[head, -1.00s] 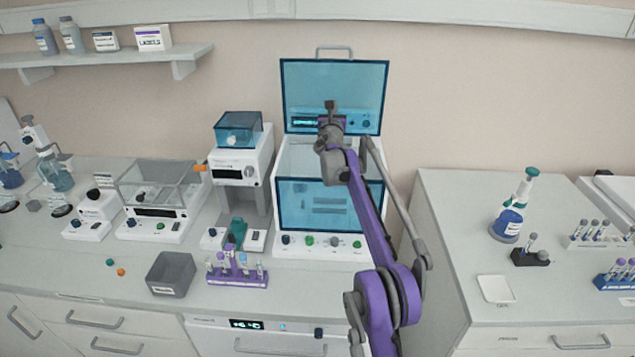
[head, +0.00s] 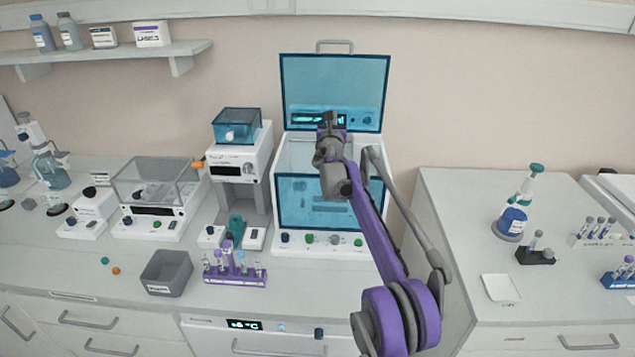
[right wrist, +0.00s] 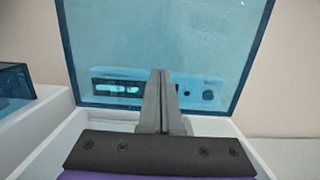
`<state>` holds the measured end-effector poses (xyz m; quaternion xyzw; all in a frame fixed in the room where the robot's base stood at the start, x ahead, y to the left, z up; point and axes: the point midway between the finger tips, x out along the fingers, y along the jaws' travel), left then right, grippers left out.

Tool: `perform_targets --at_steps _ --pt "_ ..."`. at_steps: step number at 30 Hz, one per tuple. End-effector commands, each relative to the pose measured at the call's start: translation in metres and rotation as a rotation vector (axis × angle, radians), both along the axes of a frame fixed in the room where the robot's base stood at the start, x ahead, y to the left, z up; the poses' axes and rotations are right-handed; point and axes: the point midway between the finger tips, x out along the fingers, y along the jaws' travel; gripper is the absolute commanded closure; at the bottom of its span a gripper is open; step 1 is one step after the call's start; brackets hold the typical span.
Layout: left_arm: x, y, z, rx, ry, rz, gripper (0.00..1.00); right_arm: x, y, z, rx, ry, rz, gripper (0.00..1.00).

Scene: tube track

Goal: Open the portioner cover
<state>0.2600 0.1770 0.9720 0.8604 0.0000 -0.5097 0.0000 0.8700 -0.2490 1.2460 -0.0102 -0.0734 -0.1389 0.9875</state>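The portioner appears to be the large white box (head: 265,225) with blue see-through panels in the middle of the bench. Its blue cover (head: 355,85) stands upright at the back, with a grey handle (head: 334,44) on its top edge. The cover also fills much of the right wrist view (right wrist: 200,40). My right gripper (head: 330,116) is over the box, in front of the raised cover. In the right wrist view its two fingers (right wrist: 160,75) are together with nothing seen between them. Whether the tips touch the cover is unclear. My left gripper is out of view.
A smaller device (head: 241,160) with a blue top stands just left of the box. A purple tube rack (head: 235,276) and a grey bin (head: 167,272) sit in front. A gap separates the right-hand bench (head: 450,230), which holds a blue bottle (head: 514,215).

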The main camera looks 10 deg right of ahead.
Motion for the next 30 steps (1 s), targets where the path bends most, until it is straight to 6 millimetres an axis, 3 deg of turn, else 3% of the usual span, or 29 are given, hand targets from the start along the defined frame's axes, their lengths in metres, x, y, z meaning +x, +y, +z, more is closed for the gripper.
perform_targets --at_steps 8,18,30 --pt "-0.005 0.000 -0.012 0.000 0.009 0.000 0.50 -0.012 0.003 -0.004 -0.001 0.000 0.000 1.00" --pt "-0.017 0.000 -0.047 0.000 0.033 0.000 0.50 -0.061 0.017 -0.006 -0.001 0.001 0.000 1.00" --pt "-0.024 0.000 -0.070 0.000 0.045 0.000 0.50 -0.118 0.034 -0.004 -0.001 -0.001 0.000 1.00"
